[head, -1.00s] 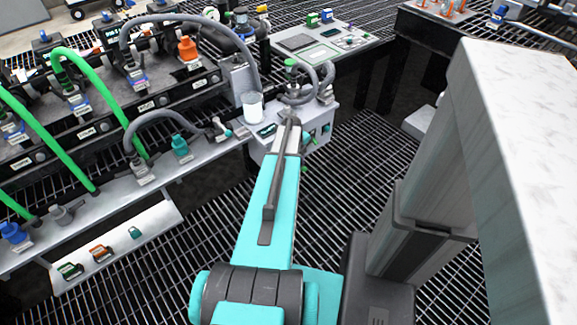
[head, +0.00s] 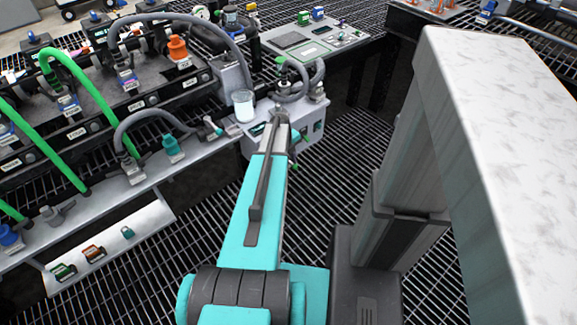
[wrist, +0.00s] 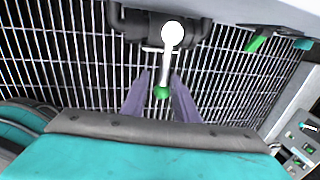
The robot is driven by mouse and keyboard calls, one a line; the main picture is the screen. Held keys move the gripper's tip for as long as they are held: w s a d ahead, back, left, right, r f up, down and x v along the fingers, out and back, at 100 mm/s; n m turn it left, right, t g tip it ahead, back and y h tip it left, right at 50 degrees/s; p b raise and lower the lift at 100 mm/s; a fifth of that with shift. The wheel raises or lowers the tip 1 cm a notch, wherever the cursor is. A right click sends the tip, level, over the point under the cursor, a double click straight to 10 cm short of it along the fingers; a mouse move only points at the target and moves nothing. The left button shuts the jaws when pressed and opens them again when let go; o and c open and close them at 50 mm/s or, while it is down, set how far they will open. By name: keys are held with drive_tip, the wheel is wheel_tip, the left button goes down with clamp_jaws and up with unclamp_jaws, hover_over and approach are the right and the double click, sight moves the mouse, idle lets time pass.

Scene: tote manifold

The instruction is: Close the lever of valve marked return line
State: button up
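In the wrist view, a valve lever (wrist: 165,68) with a white round hub and pale stem ends in a green ball knob (wrist: 162,92). My gripper (wrist: 161,76) is open, with one purple-grey finger on each side of the lever. The knob lies between the fingers, with gaps visible on both sides. In the head view my arm reaches to the grey box (head: 312,132) at the end of the bench, and its tip covers part of the box. The fingers cannot be made out there. No label reading return line is legible.
A white cup (head: 243,106) stands close left of my arm's tip. Grey hoses (head: 290,96) loop just behind it. A bench with several valves and green hoses (head: 64,150) runs along the left. Another green handle (wrist: 257,42) shows at upper right in the wrist view. Open grating lies below.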

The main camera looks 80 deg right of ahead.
drive_tip(key=shift+s+d, duration=0.1)
drive_tip(key=shift+r, duration=0.15)
wheel_tip(320, 180, up, 13)
drive_tip(key=w+a+p, duration=0.1)
drive_tip(key=a, duration=0.1)
drive_tip(key=shift+w, duration=0.4)
drive_tip(key=shift+r, duration=0.1)
idle(0.6)
